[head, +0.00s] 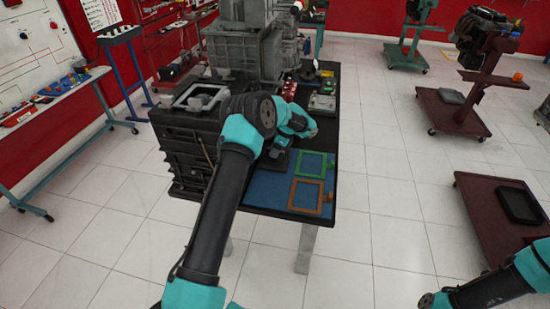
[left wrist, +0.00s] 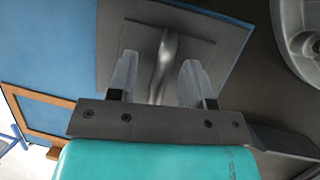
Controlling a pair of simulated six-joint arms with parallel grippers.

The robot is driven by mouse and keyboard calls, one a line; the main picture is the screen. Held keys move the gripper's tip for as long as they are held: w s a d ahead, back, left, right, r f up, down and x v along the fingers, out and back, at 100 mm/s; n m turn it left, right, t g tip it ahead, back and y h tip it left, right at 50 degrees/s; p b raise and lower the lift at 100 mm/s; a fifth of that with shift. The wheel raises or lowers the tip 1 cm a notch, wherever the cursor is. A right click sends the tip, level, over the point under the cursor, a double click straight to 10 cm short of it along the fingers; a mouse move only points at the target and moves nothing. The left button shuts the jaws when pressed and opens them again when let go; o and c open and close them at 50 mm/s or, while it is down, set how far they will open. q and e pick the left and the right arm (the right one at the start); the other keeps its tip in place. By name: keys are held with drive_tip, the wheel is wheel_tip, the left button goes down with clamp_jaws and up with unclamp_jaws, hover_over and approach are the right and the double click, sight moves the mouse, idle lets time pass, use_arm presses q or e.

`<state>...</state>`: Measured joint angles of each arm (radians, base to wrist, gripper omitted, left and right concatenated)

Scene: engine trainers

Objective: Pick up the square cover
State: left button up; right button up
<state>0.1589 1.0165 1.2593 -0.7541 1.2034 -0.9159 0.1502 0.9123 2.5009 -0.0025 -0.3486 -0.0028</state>
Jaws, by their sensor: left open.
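The square cover (left wrist: 205,28) is a grey square plate with a raised rounded handle, lying on the blue mat in the left wrist view. My left gripper (left wrist: 158,78) is open over the cover, with one finger on each side of the handle. A gap shows between the handle and the fingers, and nothing is gripped.
A green square frame (head: 333,166) and an orange square frame (head: 322,209) lie on the blue mat (head: 262,190) at the table's near right. A dark engine block (head: 180,150) stands close on the left. Several small parts sit farther back.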

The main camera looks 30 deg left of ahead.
use_arm(q)
drive_tip(key=shift+c, duration=0.3)
clamp_jaws()
idle(0.4)
